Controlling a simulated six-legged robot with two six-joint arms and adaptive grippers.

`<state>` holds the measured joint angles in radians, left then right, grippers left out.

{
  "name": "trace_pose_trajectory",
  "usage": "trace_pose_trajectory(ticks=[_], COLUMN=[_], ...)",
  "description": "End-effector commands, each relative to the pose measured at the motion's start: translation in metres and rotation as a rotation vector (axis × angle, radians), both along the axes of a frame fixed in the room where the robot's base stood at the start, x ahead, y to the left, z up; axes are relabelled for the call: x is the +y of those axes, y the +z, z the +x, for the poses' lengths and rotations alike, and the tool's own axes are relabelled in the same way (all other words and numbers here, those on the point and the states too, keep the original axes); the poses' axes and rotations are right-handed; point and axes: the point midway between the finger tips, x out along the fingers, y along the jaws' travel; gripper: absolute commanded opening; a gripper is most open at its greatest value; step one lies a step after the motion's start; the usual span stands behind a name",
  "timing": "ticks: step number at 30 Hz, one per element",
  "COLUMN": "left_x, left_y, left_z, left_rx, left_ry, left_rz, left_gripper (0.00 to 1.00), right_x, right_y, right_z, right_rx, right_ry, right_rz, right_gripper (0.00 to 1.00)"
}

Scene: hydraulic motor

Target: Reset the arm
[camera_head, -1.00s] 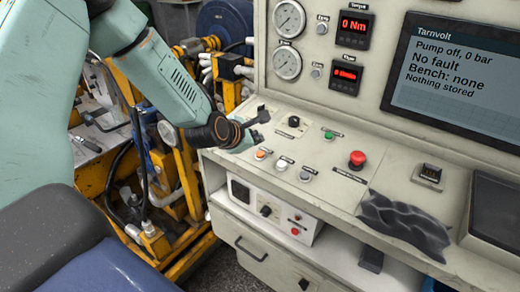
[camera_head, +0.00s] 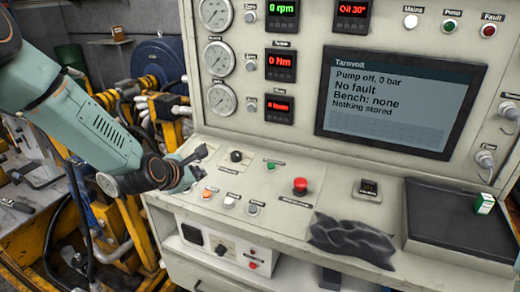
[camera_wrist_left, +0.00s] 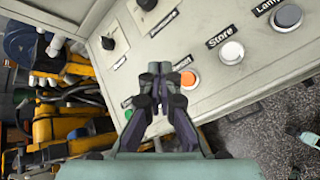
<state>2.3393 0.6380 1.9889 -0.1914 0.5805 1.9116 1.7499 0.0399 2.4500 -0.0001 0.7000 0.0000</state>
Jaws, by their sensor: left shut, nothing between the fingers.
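My left arm comes in from the left in the head view. Its gripper (camera_head: 197,157) is at the left end of the sloped control panel (camera_head: 270,203), left of a black knob (camera_head: 236,156) and up and left of the orange button (camera_head: 208,192). In the left wrist view the gripper (camera_wrist_left: 152,88) has its fingers together with nothing between them. The orange button shows there just right of the fingertips, its label partly hidden by them. Whether the fingers touch the panel I cannot tell. My right gripper is out of view.
A screen (camera_head: 402,104) reads pump off, 0 bar, no fault, bench none, nothing stored. A red mushroom button (camera_head: 300,187), a dark crumpled cloth (camera_head: 352,240) and a black tray (camera_head: 455,220) with a small green-white box (camera_head: 484,204) are on the panel. Yellow machinery (camera_head: 105,220) stands left.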

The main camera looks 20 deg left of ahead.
Motion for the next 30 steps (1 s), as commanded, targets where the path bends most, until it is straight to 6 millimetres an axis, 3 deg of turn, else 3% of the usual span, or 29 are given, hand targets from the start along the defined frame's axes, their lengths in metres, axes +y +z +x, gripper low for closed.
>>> trace_pose_trajectory(ticks=[5,11,15,19,23,30], left_x=[0.000,-0.003,-0.018,-0.039,-0.062,-0.101], left_y=[0.000,-0.003,-0.015,-0.054,-0.108,-0.224], left_z=[0.000,-0.006,-0.020,-0.046,-0.083,-0.184], left_rx=[0.000,0.010,0.041,0.101,0.172,0.294], left_ry=[-0.032,-0.222,-0.412,-0.629,-0.888,-1.440], left_rz=[0.047,0.317,0.545,0.752,0.947,1.203], left_gripper=[0.00,0.00,0.00,0.00,0.00,0.00], right_x=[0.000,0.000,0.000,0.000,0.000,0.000], right_y=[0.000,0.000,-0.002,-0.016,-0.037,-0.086], right_z=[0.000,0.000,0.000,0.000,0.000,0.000], right_rx=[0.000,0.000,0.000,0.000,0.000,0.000], right_ry=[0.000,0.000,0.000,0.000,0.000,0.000], right_rz=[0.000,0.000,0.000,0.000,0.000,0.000], right_gripper=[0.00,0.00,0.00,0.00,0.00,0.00])
